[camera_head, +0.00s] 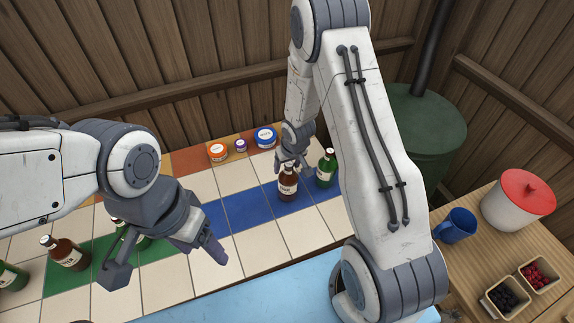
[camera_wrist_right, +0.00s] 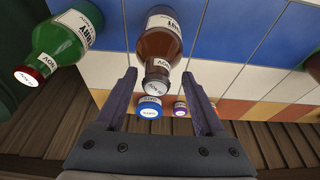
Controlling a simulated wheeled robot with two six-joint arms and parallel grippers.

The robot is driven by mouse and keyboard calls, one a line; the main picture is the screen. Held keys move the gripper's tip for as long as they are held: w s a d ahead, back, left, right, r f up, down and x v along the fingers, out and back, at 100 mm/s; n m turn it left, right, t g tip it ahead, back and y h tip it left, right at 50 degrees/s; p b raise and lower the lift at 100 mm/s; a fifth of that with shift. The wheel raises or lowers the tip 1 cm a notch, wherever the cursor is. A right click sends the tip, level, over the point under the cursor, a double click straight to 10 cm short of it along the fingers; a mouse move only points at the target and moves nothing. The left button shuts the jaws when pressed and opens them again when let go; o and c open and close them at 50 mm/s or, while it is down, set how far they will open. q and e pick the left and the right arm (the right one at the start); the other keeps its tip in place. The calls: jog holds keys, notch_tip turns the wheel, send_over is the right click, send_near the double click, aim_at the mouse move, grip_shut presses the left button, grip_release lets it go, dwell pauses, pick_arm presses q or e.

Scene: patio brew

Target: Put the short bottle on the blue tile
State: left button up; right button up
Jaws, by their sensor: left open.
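A brown bottle (camera_head: 288,183) with a white label stands upright on the blue tiles (camera_head: 252,208). A green bottle (camera_head: 327,167) stands to its right, also on blue. My right gripper (camera_head: 289,163) is at the brown bottle's top; in the right wrist view its fingers (camera_wrist_right: 158,76) are apart, either side of the brown bottle's neck (camera_wrist_right: 158,66), with gaps visible. The green bottle (camera_wrist_right: 60,45) is outside them. My left gripper (camera_head: 167,262) is open and empty over the tiles at left. Which bottle is the short one is unclear.
A brown bottle (camera_head: 66,253) and green bottles (camera_head: 12,277) stand on or near the green tiles (camera_head: 68,277); one is partly hidden by my left gripper. Lidded jars (camera_head: 265,138) line the back. A side table holds a blue mug (camera_head: 457,225), a red-lidded pot (camera_head: 517,203) and berry boxes.

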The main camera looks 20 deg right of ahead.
jog(key=shift+r+p, duration=0.4)
jog(key=shift+r, duration=0.15)
jog(key=s+a+r+n+p, duration=0.1)
jog(key=s+a+r+p, duration=0.2)
jog(key=r, duration=0.6)
jog(key=s+a+r+n+p, duration=0.1)
jog(key=s+a+r+p, duration=0.15)
jog(key=r, duration=0.55)
jog(key=s+a+r+n+g, duration=0.1)
jog(key=s+a+r, duration=0.2)
jog(key=s, duration=0.5)
jog(key=s+a+r+n+g, duration=0.1)
jog(key=s+a+r, duration=0.3)
jog(key=s, duration=0.4)
jog(key=s+a+r+n+g, duration=0.1)
jog(key=s+a+r+n, duration=0.2)
jog(key=s+r, duration=0.2)
jog(key=s, duration=0.3)
jog(key=shift+a+r+y, duration=0.15)
jog(key=shift+r+y, duration=0.25)
